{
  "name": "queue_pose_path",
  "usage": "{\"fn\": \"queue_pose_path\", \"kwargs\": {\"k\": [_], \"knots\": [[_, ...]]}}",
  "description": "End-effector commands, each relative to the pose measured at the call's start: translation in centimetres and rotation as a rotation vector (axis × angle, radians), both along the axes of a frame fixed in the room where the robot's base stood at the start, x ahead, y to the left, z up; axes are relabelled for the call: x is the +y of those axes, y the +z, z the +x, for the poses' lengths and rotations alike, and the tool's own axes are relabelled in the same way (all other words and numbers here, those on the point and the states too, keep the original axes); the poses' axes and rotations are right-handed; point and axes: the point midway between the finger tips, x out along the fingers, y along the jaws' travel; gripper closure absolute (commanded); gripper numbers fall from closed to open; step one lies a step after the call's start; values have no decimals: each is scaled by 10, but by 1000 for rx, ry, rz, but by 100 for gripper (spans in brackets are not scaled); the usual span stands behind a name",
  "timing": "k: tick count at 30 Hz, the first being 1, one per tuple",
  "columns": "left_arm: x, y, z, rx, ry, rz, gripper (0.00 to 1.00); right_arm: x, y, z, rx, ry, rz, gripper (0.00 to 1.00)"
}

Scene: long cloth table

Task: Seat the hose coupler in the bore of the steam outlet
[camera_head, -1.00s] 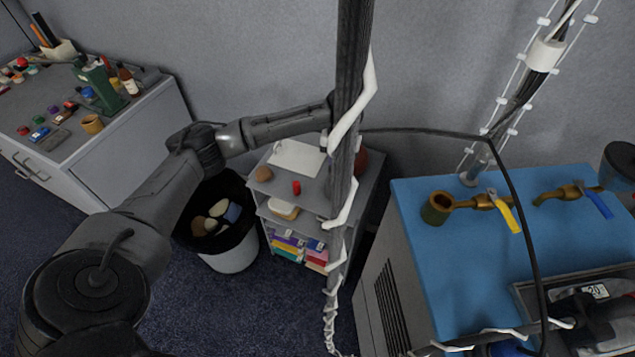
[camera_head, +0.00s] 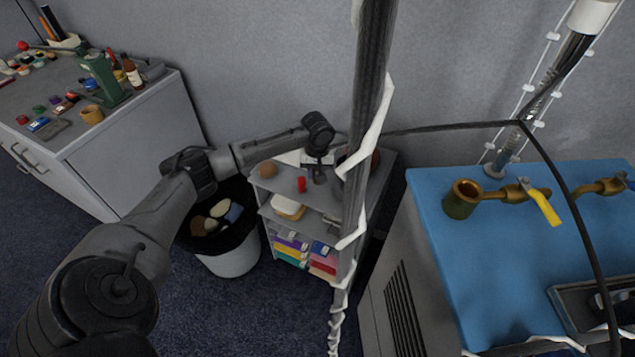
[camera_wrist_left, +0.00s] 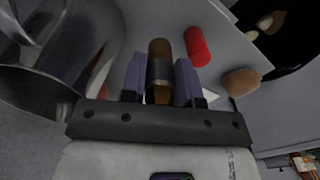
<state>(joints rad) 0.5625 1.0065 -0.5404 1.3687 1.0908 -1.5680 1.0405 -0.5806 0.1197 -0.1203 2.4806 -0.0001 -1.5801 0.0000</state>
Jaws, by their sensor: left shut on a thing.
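The hose coupler (camera_wrist_left: 159,48) looks like a short brass-brown cylinder with a grey band. My left gripper (camera_wrist_left: 159,80) is shut on it, with a finger on each side. In the head view my left gripper (camera_head: 317,172) is over the top of the small shelf unit, where the coupler is hardly visible. Whether it touches the shelf is unclear. A brass fitting with an open round bore (camera_head: 465,188) and a yellow lever (camera_head: 545,206) lies on the blue-topped cabinet, well to the right. A second brass fitting (camera_head: 597,187) is further right. My right gripper is out of view.
A red cylinder (camera_head: 301,184) and a brown rounded object (camera_head: 268,169) stand on the shelf beside my gripper. A shiny metal vessel (camera_wrist_left: 70,45) is close in the wrist view. A dark upright post (camera_head: 367,120) and a hanging black cable (camera_head: 560,165) cross the space towards the cabinet (camera_head: 440,270).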

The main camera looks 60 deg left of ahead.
Motion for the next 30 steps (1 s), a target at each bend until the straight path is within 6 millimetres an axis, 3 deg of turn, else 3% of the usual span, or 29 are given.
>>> {"fn": "queue_pose_path", "kwargs": {"k": [10, 24, 25, 27, 30], "knots": [[0, -44, 0, 1, 0, 1, 99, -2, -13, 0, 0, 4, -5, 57], [0, -49, 0, 0, 0, 0, 99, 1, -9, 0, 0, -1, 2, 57], [0, -50, 0, 0, 0, 0, 68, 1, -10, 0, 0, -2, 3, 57], [0, -50, 0, -1, 0, 1, 62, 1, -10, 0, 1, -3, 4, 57], [0, -50, 0, -1, 0, 1, 61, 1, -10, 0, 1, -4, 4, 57]]}}
